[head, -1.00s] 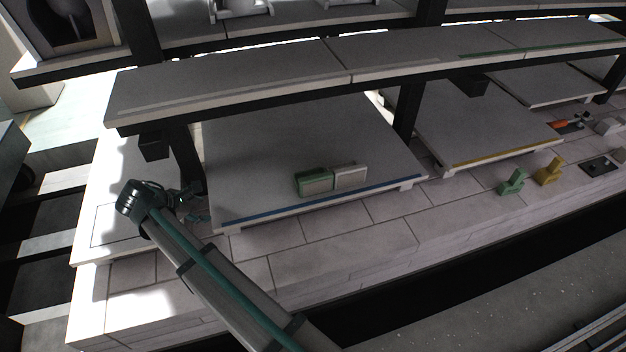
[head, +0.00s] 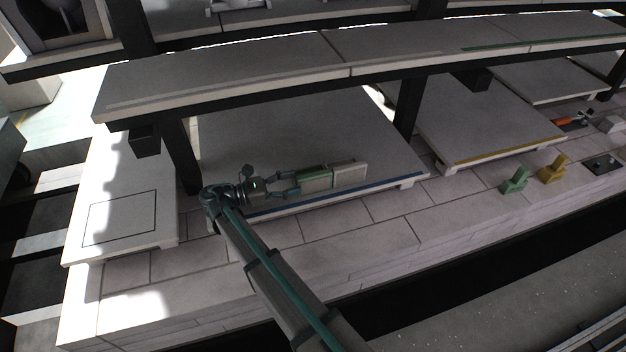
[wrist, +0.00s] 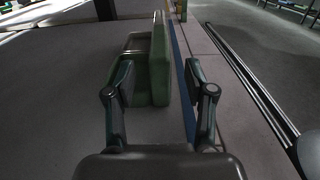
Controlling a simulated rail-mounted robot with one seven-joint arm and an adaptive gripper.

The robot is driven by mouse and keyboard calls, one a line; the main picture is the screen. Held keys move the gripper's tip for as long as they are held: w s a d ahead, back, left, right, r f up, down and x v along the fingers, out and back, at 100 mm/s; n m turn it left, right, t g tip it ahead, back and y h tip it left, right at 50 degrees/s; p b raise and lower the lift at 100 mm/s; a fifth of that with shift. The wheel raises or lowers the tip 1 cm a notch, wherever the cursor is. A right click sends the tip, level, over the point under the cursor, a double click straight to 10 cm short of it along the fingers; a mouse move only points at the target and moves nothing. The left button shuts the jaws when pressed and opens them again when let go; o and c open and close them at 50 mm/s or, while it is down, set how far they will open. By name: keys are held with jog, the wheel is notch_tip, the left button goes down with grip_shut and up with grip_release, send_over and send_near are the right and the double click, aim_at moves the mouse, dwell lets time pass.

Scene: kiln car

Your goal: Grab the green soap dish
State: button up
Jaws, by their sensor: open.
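The green soap dish (head: 316,178) lies on the lower grey slab with the blue edge stripe, near its front edge. In the wrist view the green dish (wrist: 160,80) stands ahead, between the two open fingers (wrist: 160,72) as seen there. The left finger overlaps part of the dish. I cannot tell whether either finger touches it.
An upper shelf slab (head: 240,75) hangs over the back of the lower slab (head: 270,135). Dark posts (head: 180,155) stand at left and right (head: 406,108). Green (head: 515,180) and yellow (head: 552,169) pieces stand farther right on the bricks.

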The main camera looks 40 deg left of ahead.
aim_at(314, 178)
jog(key=x, duration=0.7)
jog(key=shift+w+d+f, duration=0.15)
jog(key=shift+f, duration=0.05)
grip_shut()
